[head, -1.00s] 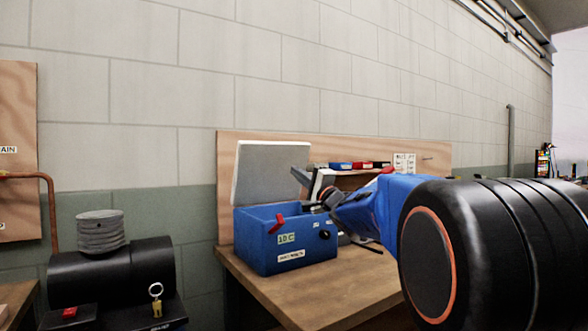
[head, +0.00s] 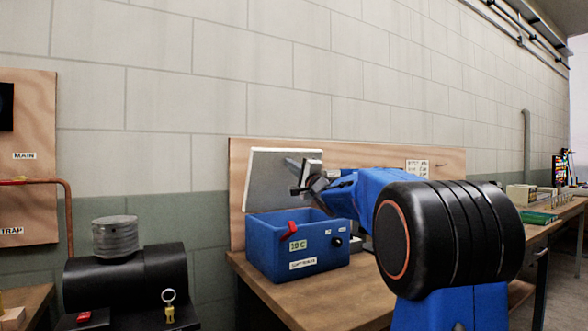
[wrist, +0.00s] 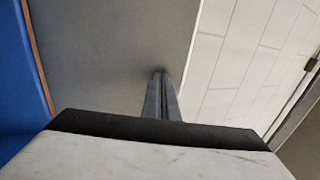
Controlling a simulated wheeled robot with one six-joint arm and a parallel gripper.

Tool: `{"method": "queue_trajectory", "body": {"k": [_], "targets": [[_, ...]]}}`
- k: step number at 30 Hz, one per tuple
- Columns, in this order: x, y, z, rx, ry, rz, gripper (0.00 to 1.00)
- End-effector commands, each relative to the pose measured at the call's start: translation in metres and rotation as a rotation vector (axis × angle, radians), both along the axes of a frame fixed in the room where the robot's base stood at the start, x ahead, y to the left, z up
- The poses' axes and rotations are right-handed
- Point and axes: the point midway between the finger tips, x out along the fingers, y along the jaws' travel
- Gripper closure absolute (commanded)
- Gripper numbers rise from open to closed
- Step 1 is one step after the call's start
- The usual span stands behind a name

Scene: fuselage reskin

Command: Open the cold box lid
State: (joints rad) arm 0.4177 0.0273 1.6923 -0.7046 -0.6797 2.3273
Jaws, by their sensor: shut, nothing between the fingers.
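My gripper (head: 290,163) is up in front of the lid, above the box's right part, shut and empty. In the wrist view the shut fingers (wrist: 160,95) point at the grey lid face (wrist: 110,50), near its edge. I cannot tell whether they touch it. The box's inside is mostly hidden.
The wooden bench (head: 335,300) has clear room in front of the box. A wooden backboard (head: 385,158) stands behind the lid. More items lie along the bench at right.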

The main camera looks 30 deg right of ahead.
Motion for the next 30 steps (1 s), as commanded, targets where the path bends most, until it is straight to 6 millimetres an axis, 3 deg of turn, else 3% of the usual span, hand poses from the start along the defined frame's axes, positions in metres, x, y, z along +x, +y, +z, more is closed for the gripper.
{"method": "queue_trajectory", "body": {"k": [11, 24, 30], "targets": [[0.005, 0.0, 0.002, 0.0, 0.0, 0.001, 1.0], [0.08, 0.003, 0.027, -0.001, 0.0, 0.002, 1.0], [0.096, 0.004, 0.03, 0.0, -0.001, 0.001, 1.0]]}}
